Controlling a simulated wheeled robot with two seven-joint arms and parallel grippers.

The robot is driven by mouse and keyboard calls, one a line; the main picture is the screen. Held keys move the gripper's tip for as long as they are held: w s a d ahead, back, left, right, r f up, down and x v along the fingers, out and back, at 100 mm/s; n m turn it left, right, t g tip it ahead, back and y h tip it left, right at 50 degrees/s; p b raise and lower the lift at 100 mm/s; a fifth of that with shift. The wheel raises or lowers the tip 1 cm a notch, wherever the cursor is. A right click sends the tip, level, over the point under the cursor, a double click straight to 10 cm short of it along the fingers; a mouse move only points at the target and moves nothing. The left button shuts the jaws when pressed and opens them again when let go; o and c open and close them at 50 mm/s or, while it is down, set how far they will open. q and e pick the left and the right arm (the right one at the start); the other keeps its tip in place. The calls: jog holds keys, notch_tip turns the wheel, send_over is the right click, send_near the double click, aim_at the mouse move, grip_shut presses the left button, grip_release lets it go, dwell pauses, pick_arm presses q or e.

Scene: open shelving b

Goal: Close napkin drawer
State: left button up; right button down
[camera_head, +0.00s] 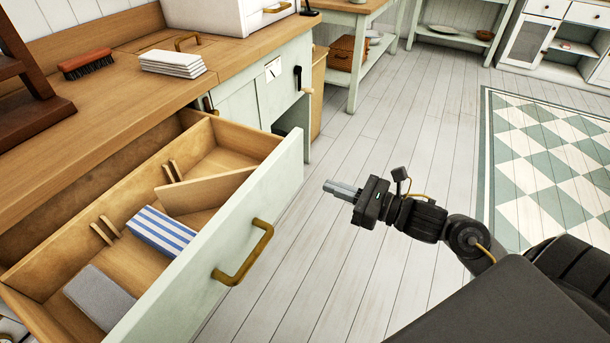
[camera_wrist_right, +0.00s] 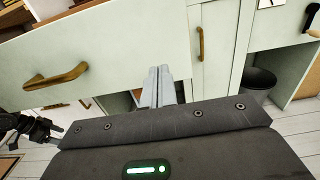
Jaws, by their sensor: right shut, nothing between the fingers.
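The napkin drawer (camera_head: 284,180) is pulled far out of the counter in the head view. Its pale green front carries a brass handle (camera_head: 247,254). Inside lie a blue-striped napkin (camera_head: 160,230), a grey cloth (camera_head: 99,297) and a loose-looking wooden divider (camera_head: 205,191). My right gripper (camera_head: 328,186) is shut and empty, to the right of the drawer front and apart from it. In the right wrist view the shut fingers (camera_wrist_right: 161,72) point toward the cabinet, with the drawer handle (camera_wrist_right: 55,77) to their left. My left gripper is not clearly visible in the head view.
The wooden countertop (camera_head: 110,120) above holds a brush (camera_head: 86,64) and stacked white napkins (camera_head: 172,63). A dark wooden stand (camera_head: 30,95) is at the left. The plank floor (camera_head: 400,120) right of the drawer is clear, with a checkered rug (camera_head: 555,165) beyond.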

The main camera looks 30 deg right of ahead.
aim_at(293, 173)
jog(key=x, duration=0.6)
jog(key=shift+p, duration=0.4)
jog(key=shift+w+a, duration=0.45)
jog(key=shift+w, duration=0.15)
pick_arm(q)
jog(key=shift+x, duration=1.25)
pick_arm(e)
jog(key=shift+a, duration=0.1)
